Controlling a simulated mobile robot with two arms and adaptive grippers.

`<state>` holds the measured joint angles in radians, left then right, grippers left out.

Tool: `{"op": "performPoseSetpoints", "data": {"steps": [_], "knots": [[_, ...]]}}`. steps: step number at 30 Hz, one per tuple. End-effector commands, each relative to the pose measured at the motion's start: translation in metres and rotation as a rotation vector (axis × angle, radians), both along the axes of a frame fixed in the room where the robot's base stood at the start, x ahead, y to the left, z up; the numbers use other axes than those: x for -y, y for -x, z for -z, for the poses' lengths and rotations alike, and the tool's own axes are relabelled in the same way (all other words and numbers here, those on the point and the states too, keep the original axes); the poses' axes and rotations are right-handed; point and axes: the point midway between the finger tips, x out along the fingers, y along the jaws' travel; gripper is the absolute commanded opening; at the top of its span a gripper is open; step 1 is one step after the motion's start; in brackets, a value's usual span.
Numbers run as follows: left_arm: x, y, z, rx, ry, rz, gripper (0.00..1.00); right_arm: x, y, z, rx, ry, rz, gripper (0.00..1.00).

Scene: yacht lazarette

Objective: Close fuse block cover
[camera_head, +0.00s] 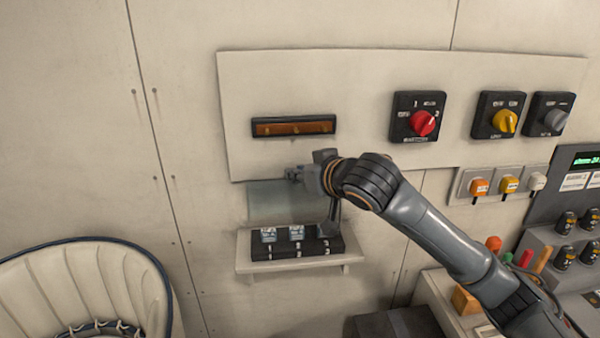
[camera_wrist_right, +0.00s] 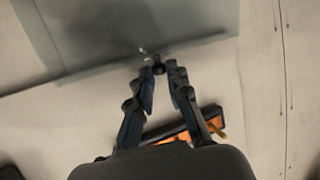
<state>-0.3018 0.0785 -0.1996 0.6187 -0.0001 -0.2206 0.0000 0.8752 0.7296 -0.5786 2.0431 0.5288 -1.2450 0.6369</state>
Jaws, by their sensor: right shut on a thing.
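The fuse block (camera_head: 296,248) is a dark unit with several pale fuses, on a small shelf on the wall. Its cover is a translucent grey-green panel (camera_head: 272,203), standing raised above and behind the block. The cover also fills the upper left of the right wrist view (camera_wrist_right: 125,30). My right gripper (camera_head: 294,174) is at the cover's upper edge. In the right wrist view its fingertips (camera_wrist_right: 161,76) come together on a small dark knob at that edge. The gripper hides part of the cover's right side. My left gripper is not in view.
The shelf (camera_head: 255,267) juts out below the block. An amber strip (camera_head: 293,127) is just above my gripper. Red (camera_head: 423,123) and yellow (camera_head: 504,122) rotary switches are to the right. A padded seat (camera_head: 85,285) stands at lower left.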

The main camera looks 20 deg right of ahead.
Motion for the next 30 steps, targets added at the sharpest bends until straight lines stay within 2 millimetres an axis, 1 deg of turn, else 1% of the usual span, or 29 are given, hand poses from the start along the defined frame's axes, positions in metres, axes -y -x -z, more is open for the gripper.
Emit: {"op": "performPoseSetpoints", "data": {"steps": [5, 8, 11, 21, 27, 30], "knots": [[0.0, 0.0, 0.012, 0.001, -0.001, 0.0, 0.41, -0.001, 0.005, 0.005, 0.037, 0.007, 0.0, 0.0], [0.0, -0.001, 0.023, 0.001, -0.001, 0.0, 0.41, -0.002, 0.01, 0.009, 0.082, 0.017, 0.0, 0.0], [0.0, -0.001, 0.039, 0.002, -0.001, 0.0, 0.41, -0.003, 0.017, 0.013, 0.145, 0.028, 0.0, 0.0], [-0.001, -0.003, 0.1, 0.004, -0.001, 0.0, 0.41, -0.009, 0.042, 0.027, 0.393, 0.078, 0.001, 0.0], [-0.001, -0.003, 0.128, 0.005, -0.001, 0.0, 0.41, -0.01, 0.053, 0.032, 0.509, 0.101, 0.002, 0.0], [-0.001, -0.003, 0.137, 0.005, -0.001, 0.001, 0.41, -0.011, 0.056, 0.032, 0.55, 0.109, 0.002, 0.0]]}}
